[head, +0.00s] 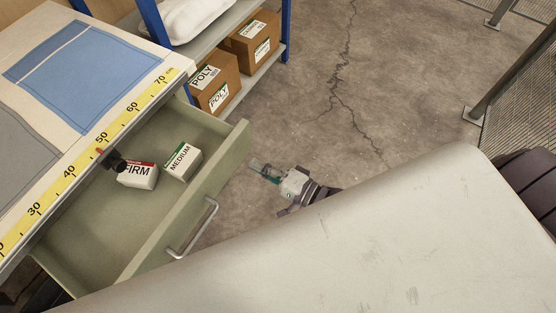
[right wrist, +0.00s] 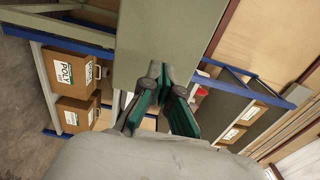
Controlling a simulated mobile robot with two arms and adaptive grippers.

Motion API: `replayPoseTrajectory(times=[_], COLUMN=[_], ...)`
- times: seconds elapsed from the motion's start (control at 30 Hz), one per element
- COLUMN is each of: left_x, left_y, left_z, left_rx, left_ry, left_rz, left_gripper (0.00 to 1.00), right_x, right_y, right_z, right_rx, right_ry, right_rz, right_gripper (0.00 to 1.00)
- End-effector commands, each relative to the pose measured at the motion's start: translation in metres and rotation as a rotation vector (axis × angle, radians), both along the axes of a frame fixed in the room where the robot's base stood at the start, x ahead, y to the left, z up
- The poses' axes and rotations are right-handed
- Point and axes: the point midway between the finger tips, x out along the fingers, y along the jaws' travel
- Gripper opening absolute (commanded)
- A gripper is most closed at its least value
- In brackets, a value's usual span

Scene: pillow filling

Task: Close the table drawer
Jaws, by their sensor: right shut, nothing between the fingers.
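The table drawer (head: 85,231) is pulled out from under the table (head: 88,118), with its interior exposed. A metal bar handle (head: 194,230) is on its front panel. Inside the drawer are a white box marked FIRM (head: 138,178) and a white box marked MEDIUM (head: 183,161). My right gripper (head: 256,167) is to the right of the drawer front's far end, apart from it in the head view, with nothing in it. In the right wrist view, its green-padded fingers (right wrist: 167,84) are shut in front of a plain grey-green panel (right wrist: 165,40). My left gripper is not in view.
A blue-framed shelf (head: 262,72) with cardboard boxes (head: 214,82) stands behind the table. A yellow ruler strip (head: 100,139) runs along the table edge. Cracked concrete floor (head: 345,130) lies open to the right, with a mesh fence (head: 520,100) beyond.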

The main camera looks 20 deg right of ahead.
Motion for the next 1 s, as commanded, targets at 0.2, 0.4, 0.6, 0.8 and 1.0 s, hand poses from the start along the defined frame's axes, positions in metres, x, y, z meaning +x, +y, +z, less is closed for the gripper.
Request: replayPoseTrajectory(times=[0.2,0.4,0.6,0.8,1.0], left_x=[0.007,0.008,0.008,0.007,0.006], left_y=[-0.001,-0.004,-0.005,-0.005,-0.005], left_z=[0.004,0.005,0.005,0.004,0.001], left_rx=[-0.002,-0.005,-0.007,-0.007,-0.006], left_ry=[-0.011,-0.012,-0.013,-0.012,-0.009], left_rz=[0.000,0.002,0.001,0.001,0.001], left_gripper=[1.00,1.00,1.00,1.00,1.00], right_x=[0.026,0.033,0.033,0.034,0.044], right_y=[0.019,0.024,0.024,0.025,0.032], right_z=[0.001,0.000,-0.001,-0.001,0.000], right_rx=[0.001,-0.001,-0.001,-0.001,0.000], right_ry=[-0.001,0.001,0.001,0.000,-0.002], right_rz=[-0.001,0.000,0.000,0.000,0.000], right_gripper=[0.00,0.00,0.00,0.00,0.00])
